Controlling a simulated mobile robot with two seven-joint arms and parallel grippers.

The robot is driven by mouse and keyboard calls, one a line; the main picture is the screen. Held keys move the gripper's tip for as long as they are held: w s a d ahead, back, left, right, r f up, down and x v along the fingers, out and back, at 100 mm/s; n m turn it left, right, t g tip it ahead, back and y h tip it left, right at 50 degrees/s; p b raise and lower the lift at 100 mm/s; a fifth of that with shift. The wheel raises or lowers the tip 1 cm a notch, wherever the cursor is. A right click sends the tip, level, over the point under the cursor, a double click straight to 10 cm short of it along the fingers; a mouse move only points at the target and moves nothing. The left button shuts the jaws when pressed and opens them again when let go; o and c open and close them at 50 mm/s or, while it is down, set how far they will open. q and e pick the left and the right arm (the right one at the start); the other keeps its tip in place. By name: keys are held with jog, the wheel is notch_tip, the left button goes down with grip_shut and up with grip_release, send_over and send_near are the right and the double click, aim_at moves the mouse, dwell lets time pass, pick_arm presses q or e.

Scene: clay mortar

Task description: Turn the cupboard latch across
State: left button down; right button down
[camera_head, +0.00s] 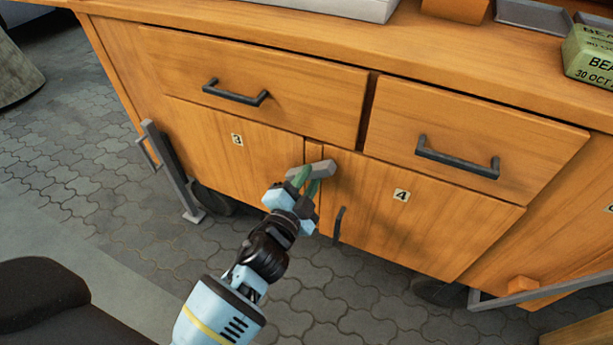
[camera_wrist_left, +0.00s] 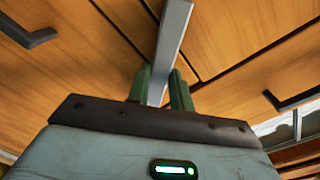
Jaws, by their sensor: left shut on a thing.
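The cupboard latch (camera_head: 322,169) is a grey bar at the top of the gap between door 3 (camera_head: 225,155) and door 4 (camera_head: 420,215). In the head view it lies nearly level, with its left end at the gripper. My left gripper (camera_head: 302,180) has its green fingertips shut on the latch. In the left wrist view the latch bar (camera_wrist_left: 174,35) runs up from between the green fingers (camera_wrist_left: 161,90). The fingers hide part of the bar. My right gripper is not in view.
Two drawers with dark handles (camera_head: 235,93) (camera_head: 458,158) sit above the doors. A dark door handle (camera_head: 338,224) is just below the latch. A grey metal bracket (camera_head: 172,170) stands at the left. A green box (camera_head: 590,55) is on the worktop. The paved floor (camera_head: 90,190) is open at left.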

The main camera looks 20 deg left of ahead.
pick_arm(q)
jog(key=m, duration=0.3)
jog(key=shift+d+f, duration=0.1)
jog(key=shift+f, duration=0.05)
jog(key=shift+f+m, duration=0.1)
jog(key=shift+m, duration=1)
jog(key=shift+f+m, duration=0.1)
jog(key=shift+m, duration=1.1)
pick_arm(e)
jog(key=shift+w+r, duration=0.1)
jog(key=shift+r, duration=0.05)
pick_arm(q)
jog(key=shift+f, duration=0.1)
jog(key=c, duration=1.2)
grip_release()
jog(key=shift+c, duration=0.2)
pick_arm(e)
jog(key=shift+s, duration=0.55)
